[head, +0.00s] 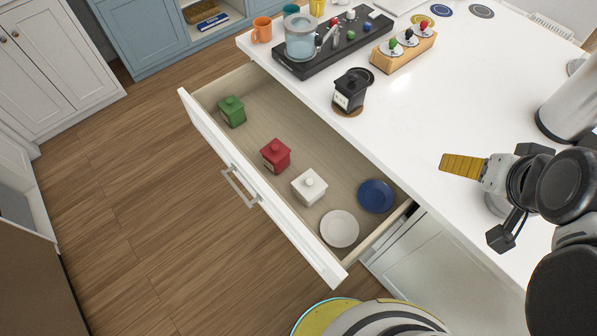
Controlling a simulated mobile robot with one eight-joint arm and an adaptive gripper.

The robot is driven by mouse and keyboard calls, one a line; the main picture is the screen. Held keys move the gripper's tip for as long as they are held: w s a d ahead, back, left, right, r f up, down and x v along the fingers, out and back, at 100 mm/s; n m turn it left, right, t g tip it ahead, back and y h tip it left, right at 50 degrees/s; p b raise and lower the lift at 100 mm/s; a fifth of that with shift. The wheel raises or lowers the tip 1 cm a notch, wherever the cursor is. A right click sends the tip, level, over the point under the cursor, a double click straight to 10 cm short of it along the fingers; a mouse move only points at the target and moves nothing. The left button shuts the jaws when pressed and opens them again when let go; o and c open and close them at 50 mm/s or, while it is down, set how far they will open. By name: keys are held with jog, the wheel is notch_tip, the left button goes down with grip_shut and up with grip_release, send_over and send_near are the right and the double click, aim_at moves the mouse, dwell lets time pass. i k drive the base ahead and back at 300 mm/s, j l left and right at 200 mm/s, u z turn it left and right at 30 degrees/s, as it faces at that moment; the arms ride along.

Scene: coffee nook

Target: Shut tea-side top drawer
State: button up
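A white-fronted drawer (255,188) under the white counter stands pulled well out, with a metal bar handle (240,187) on its face. Inside are a green canister (232,111), a red canister (275,155), a white canister (309,187), a blue plate (375,196) and a white plate (339,229). My gripper (462,166) is over the counter at the right, apart from the drawer and its handle. Its yellow finger pad points left. Nothing shows in it, but the view does not show whether the fingers are apart.
On the counter (450,95) stand a black canister (350,91), a wooden rack (404,50), a black tray (290,69) with a glass vessel (300,37), and an orange mug (262,30). The wooden floor (130,190) in front of the drawer is clear.

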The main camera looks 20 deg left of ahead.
aim_at(271, 111)
jog(key=u, duration=1.8)
